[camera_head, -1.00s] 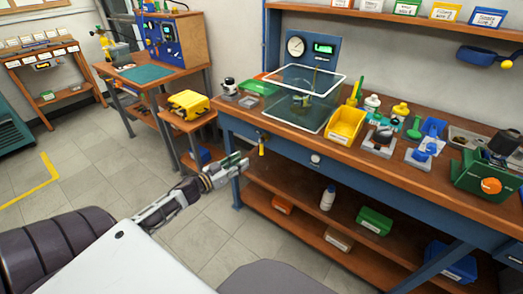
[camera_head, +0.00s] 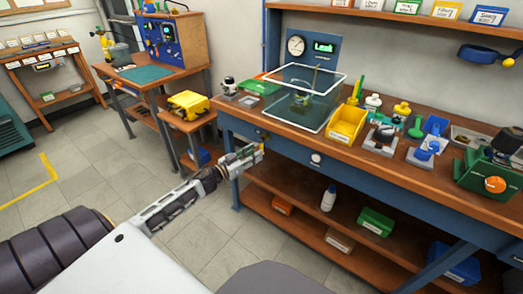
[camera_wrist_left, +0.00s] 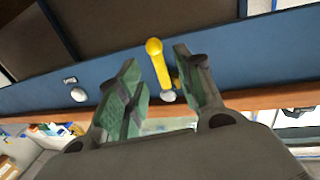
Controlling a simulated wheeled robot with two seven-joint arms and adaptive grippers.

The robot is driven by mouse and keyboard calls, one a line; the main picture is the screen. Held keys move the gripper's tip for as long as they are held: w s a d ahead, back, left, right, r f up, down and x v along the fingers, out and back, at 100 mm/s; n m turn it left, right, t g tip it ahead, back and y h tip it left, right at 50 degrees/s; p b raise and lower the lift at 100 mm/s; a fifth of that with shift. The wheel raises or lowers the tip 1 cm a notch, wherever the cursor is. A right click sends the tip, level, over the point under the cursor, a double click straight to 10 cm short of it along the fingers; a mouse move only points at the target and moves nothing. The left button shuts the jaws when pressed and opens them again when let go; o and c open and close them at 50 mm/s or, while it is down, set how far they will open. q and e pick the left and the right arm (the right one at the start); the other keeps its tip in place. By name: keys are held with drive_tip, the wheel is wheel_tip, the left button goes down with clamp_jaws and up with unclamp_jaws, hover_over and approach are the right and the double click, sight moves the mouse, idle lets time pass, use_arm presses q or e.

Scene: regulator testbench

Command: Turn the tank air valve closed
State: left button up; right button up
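The tank air valve is on the blue front rail of the workbench; its yellow lever (camera_wrist_left: 156,62) shows clearly in the left wrist view. In the head view the lever is mostly hidden behind my left gripper (camera_head: 252,157), and the valve body (camera_head: 263,134) shows just above it. In the left wrist view my left gripper (camera_wrist_left: 158,75) is open, with a finger on each side of the lever. Gaps show between the lever and both fingers, so I see no grip on it. My right gripper is not in view.
A white round knob (camera_head: 315,158) sits on the rail to the right. A clear tank (camera_head: 300,102) and a yellow bin (camera_head: 346,124) stand on the bench top above. The lower shelf (camera_head: 345,232) holds several items. Floor left of the bench is open.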

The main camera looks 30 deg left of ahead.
sight(262, 147)
use_arm(q)
drive_tip(key=x, duration=0.4)
drive_tip(key=shift+w+b, duration=0.2)
drive_tip(key=shift+b, duration=0.2)
drive_tip(key=shift+w+d, duration=0.1)
drive_tip(key=shift+w, duration=0.1)
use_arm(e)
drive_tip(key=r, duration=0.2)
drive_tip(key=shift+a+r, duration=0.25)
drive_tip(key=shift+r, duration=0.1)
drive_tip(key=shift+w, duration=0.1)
use_arm(q)
clamp_jaws()
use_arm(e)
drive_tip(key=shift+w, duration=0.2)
